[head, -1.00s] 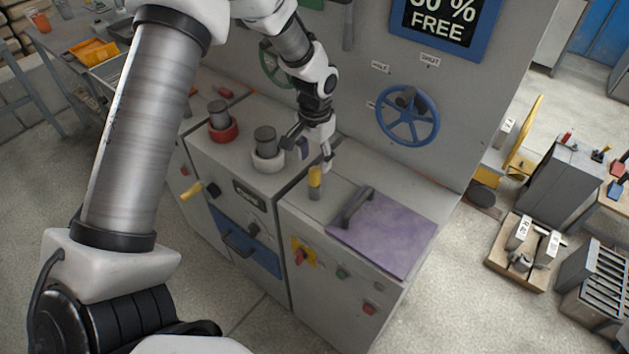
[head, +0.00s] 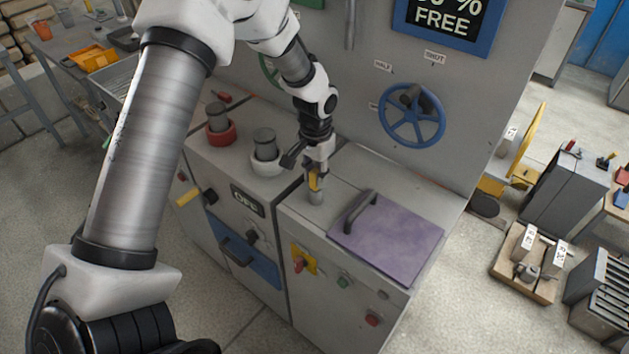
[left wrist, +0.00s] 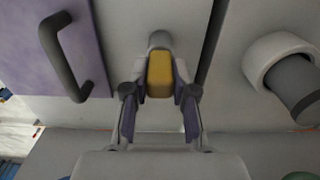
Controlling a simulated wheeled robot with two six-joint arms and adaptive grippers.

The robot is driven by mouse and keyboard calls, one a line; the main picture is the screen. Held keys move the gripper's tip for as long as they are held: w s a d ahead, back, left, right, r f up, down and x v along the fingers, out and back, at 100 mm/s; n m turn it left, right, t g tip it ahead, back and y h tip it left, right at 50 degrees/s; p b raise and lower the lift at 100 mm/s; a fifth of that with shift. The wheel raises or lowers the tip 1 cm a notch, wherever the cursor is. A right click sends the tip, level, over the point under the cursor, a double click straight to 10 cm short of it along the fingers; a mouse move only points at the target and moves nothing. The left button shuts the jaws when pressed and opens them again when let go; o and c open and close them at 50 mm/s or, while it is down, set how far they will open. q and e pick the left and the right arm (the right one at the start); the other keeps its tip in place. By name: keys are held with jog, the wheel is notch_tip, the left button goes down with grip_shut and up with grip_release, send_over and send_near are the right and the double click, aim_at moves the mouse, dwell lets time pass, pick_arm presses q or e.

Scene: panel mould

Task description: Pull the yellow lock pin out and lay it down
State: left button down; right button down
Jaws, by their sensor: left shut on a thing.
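The yellow lock pin (head: 313,183) stands upright in a grey metal socket (head: 316,197) on the top of the grey cabinet. My left gripper (head: 316,178) is over it from above, with its fingers on both sides of the yellow head. In the left wrist view the yellow head of the pin (left wrist: 160,75) sits between the two fingertips, and my left gripper (left wrist: 160,88) is shut on it. The grey socket (left wrist: 159,40) shows just beyond the head. The pin's lower part is hidden in the socket. My right gripper is not in view.
A purple lid (head: 390,238) with a dark handle (head: 360,212) lies right of the pin. A white-ringed post (head: 266,160) and a red-ringed post (head: 219,130) stand to the left. A blue handwheel (head: 412,115) is on the wall panel behind. Bare cabinet top surrounds the socket.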

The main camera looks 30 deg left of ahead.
pick_arm(q)
jog(key=shift+r+p, duration=3.25)
jog(key=shift+r, duration=0.55)
notch_tip(320, 180, up, 4)
jog(key=shift+f, duration=0.1)
